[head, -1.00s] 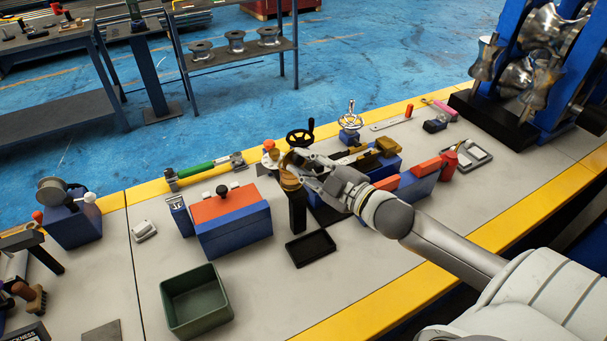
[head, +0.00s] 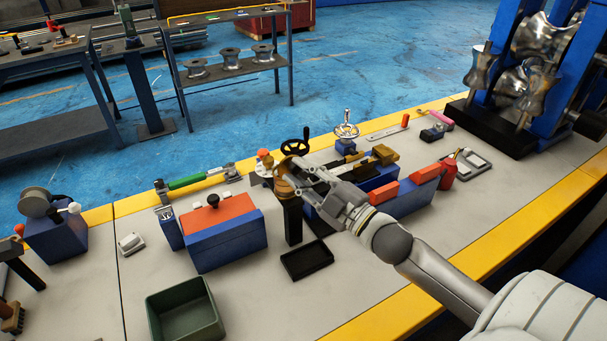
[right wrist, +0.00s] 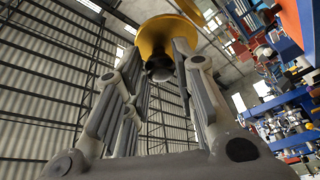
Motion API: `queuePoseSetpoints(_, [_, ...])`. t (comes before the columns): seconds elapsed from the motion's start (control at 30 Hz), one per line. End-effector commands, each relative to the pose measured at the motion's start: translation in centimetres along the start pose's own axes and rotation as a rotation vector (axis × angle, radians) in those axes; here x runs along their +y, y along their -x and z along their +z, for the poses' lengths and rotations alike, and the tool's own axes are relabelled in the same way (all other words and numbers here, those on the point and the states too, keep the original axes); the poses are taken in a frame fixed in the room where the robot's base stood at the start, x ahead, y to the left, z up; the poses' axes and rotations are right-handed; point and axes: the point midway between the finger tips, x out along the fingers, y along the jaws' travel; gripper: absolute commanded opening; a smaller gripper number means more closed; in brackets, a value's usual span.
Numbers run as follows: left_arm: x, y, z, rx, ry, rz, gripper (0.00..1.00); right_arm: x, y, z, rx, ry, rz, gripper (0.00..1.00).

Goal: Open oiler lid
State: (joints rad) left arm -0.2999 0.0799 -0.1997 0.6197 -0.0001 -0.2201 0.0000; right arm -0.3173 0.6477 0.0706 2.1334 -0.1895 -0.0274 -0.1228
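The oiler (head: 284,187) is a brass-orange cup on top of a dark upright post, near the middle of the bench in the head view. In the right wrist view, its brass body (right wrist: 160,37) and a small dark rounded part lie between and beyond my fingertips. My right gripper (head: 298,178) is at the oiler, its fingers spread on either side with an apparent gap; firm contact cannot be made out. The fingers partly cover the oiler in the head view, so the lid's position is unclear. My left gripper is not in view.
A black handwheel (head: 295,145) stands close behind the oiler. A blue box with a red top (head: 228,228) is to its left. A black tray (head: 307,260) and a green bin (head: 185,312) are in front. Red-topped blue blocks (head: 405,190) stand beside my right arm.

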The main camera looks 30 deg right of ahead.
Motion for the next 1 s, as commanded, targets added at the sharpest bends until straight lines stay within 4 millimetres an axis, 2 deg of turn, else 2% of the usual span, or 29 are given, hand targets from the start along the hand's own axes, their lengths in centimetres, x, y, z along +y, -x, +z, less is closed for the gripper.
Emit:
queuePoseSetpoints(0.03, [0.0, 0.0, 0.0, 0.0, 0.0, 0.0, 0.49, 0.0, 0.0, 0.0, 0.001, 0.0, 0.0, 0.33])
queuePoseSetpoints(0.13, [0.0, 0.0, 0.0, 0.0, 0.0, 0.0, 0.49, 0.0, 0.0, 0.0, 0.001, 0.0, 0.0, 0.46])
queuePoseSetpoints(0.17, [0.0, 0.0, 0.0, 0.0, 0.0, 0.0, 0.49, 0.0, 0.0, 0.0, 0.0, 0.0, 0.0, 0.47])
queuePoseSetpoints(0.57, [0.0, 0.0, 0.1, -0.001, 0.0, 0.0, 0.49, -0.1, 0.5, 0.0, -0.001, -0.001, -0.001, 0.47])
queuePoseSetpoints(0.77, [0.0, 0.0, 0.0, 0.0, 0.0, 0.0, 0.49, -0.1, 2.7, 0.1, -0.003, -0.002, -0.003, 0.47])
queuePoseSetpoints(1.0, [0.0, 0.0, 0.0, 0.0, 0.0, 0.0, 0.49, -0.1, 6.5, 0.1, -0.004, -0.001, -0.003, 0.47])
